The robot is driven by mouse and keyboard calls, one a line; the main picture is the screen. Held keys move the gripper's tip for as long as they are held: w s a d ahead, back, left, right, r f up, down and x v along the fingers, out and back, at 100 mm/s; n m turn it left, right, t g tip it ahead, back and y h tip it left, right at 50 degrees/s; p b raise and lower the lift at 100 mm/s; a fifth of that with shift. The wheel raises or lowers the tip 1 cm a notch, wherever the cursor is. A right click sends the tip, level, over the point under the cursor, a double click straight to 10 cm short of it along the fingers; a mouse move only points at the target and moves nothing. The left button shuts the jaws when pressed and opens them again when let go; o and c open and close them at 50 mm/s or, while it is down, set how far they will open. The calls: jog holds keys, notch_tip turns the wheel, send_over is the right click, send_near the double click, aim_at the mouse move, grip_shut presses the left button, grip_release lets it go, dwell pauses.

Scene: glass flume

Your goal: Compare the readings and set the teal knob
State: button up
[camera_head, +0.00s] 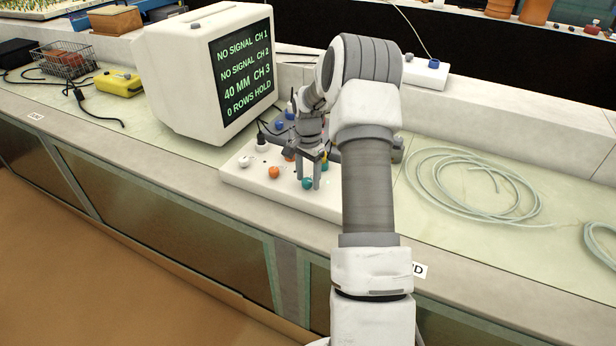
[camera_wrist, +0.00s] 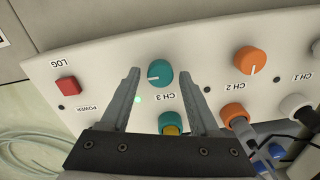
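The teal knob (camera_wrist: 160,73) sits on the white control panel (camera_wrist: 110,62) beside the label CH 3. Its white pointer mark points left in the wrist view. My gripper (camera_wrist: 161,76) is open, with one finger on each side of the knob and small gaps showing. In the head view my gripper (camera_head: 311,183) reaches down over the panel at the teal knob (camera_head: 307,183). The monitor (camera_head: 241,68) reads NO SIGNAL for CH 1 and CH 2, 40 MM for CH 3, and 0 ROWS HOLD.
An orange knob (camera_wrist: 250,60), a white knob (camera_wrist: 316,48) and a red button (camera_wrist: 67,86) share the panel. A green light (camera_wrist: 138,99) is lit. A yellow plug (camera_wrist: 171,130) sits near my gripper. Coiled tubing (camera_head: 475,185) lies to the right.

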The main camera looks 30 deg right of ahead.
grip_shut()
jog(key=shift+n, duration=0.3)
jog(key=n, duration=0.3)
jog(key=shift+w+p, duration=0.1)
jog(key=shift+p, duration=0.3)
jog(key=n, duration=0.5)
jog(key=n+p, duration=0.1)
jog(key=n, duration=0.3)
jog(key=shift+w+a+n, duration=0.1)
jog(key=shift+a+n, duration=0.05)
jog(key=shift+n, duration=0.15)
jog(key=shift+n+p, duration=0.3)
jog(key=shift+n, duration=2)
